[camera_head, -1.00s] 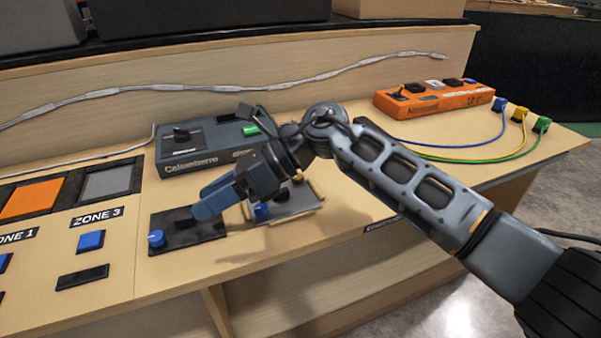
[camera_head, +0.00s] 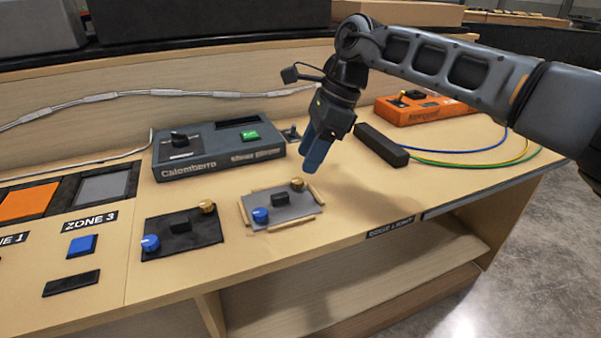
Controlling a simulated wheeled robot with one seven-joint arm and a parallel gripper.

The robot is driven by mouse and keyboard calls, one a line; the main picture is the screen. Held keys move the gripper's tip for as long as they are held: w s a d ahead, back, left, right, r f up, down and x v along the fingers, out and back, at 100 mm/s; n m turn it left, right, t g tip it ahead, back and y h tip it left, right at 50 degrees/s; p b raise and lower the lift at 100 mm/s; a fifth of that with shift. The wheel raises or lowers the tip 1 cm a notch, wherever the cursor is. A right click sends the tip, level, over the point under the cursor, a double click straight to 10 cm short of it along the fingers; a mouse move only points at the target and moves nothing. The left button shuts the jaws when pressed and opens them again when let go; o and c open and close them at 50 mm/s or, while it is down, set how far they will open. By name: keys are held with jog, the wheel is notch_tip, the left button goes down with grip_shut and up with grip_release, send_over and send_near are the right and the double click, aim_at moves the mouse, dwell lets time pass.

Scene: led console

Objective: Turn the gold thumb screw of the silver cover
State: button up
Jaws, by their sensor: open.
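The silver cover (camera_head: 286,213) lies flat on the console top, framed by short wooden strips. Its gold thumb screw (camera_head: 297,184) sits at its far right corner. A blue knob (camera_head: 260,215) sits at its near left corner and a black block (camera_head: 280,199) in its middle. My gripper (camera_head: 315,160) is open and empty, with its blue fingers pointing down. It hangs above and slightly right of the gold thumb screw, apart from it. Nothing hides the cover or its screw.
A black cover (camera_head: 183,233) with its own blue knob and gold screw (camera_head: 207,207) lies left of the silver one. A grey Calomberro box (camera_head: 217,150) stands behind. A black bar (camera_head: 381,145) and an orange power strip (camera_head: 425,108) with cables lie right.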

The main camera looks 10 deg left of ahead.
aim_at(296, 180)
jog(key=x, duration=0.5)
jog(key=shift+b, duration=0.3)
jog(key=shift+c, duration=0.5)
grip_shut()
